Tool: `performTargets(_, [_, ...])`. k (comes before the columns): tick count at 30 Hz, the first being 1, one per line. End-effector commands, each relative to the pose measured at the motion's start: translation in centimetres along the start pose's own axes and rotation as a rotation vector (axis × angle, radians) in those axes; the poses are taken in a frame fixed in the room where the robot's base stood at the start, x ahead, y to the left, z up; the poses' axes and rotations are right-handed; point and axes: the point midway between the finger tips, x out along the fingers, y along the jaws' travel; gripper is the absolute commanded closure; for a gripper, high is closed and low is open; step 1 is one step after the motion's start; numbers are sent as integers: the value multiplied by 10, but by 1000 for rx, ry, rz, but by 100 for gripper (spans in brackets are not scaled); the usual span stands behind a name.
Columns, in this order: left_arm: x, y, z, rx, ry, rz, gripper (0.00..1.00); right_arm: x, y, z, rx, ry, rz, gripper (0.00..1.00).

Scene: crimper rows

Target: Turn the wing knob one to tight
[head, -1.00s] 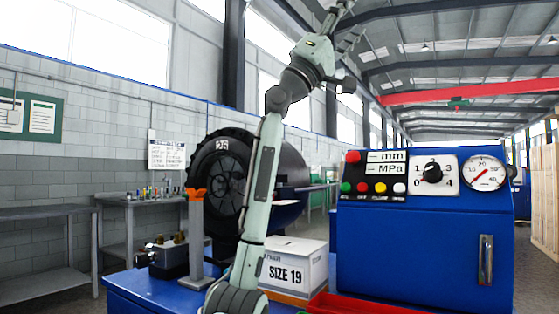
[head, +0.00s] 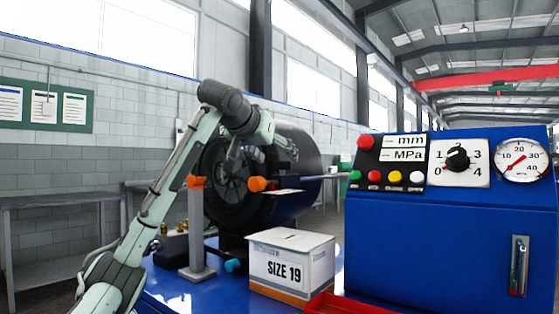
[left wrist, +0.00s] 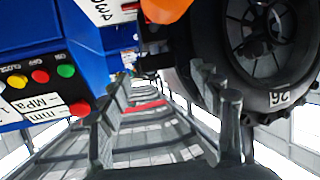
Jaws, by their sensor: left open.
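An orange wing-shaped knob (head: 195,182) tops a grey upright post (head: 196,235) left of centre in the head view, close behind my left arm. A second orange knob (head: 257,184) shows to its right. Part of an orange piece (left wrist: 165,8) fills the top edge of the left wrist view. I cannot tell which knob is number one, nor how tight either is.
A blue control cabinet (head: 430,245) stands right, with coloured buttons, a dial (head: 457,158) and a gauge (head: 522,160). A SIZE 19 box (head: 291,265) and a red tray (head: 345,305) are in front. A large black wheel (head: 225,190) is behind; a cyan knob (head: 233,265) sits low.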

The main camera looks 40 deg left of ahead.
Motion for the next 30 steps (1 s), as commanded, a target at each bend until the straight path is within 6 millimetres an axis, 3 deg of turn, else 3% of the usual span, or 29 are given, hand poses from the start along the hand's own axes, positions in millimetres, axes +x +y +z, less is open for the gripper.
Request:
performTargets(6, [25, 1, 0, 1, 0, 1, 36, 3, -1, 1, 0, -1, -3, 100])
performTargets(16, [30, 1, 0, 0, 1, 2, 36, 4, -2, 0, 1, 1, -4, 100])
performTargets(28, [30, 0, 0, 0, 1, 2, 85, 4, -2, 1, 0, 1, -4, 100])
performTargets(30, [30, 0, 0, 1, 1, 4, 86, 4, -2, 1, 0, 1, -4, 100])
